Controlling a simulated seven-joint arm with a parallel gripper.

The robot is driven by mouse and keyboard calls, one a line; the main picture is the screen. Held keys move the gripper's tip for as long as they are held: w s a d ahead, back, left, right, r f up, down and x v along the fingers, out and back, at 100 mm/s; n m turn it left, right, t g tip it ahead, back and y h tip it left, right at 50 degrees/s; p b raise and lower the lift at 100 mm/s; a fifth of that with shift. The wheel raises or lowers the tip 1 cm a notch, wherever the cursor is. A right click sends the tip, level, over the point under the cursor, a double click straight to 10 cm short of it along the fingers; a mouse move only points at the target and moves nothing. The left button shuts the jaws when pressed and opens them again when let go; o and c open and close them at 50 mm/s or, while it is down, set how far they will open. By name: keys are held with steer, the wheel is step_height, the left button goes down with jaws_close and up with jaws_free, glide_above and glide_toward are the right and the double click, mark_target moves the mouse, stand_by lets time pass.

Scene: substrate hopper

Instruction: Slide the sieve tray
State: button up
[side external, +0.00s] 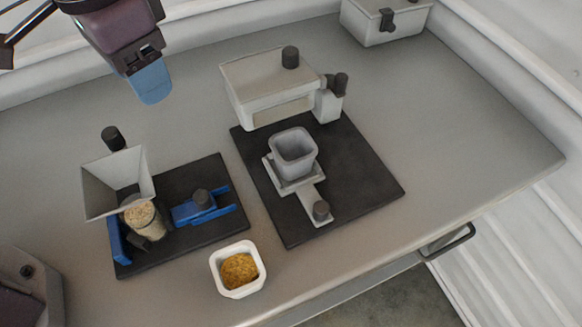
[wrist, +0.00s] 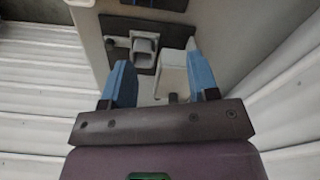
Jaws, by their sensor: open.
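My gripper (side external: 152,88) hangs high at the upper left in the side view, away from the fixtures. In the wrist view its two blue fingers (wrist: 158,62) stand apart with nothing held. A clear jar of pale grains (side external: 143,218) is under the hopper. I cannot tell which slide is the sieve tray.
A white dish of yellow-brown grains (side external: 238,271) sits near the bench's front edge. A white box with a dark latch (side external: 388,22) is at the back right. The bench (side external: 450,140) is clear right of the right base.

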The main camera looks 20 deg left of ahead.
steer(key=g+y, duration=0.1)
glide_above(322, 207)
steer(key=s+a, duration=0.2)
steer(key=a, duration=0.2)
step_height(322, 207, down, 13)
steer(key=w+d+n, duration=0.1)
steer(key=w+d, duration=0.1)
steer(key=d, duration=0.2)
steer(key=shift+t+h, duration=0.3)
step_height(322, 207, down, 11)
steer(key=shift+f, duration=0.2)
steer(key=shift+c, duration=0.3)
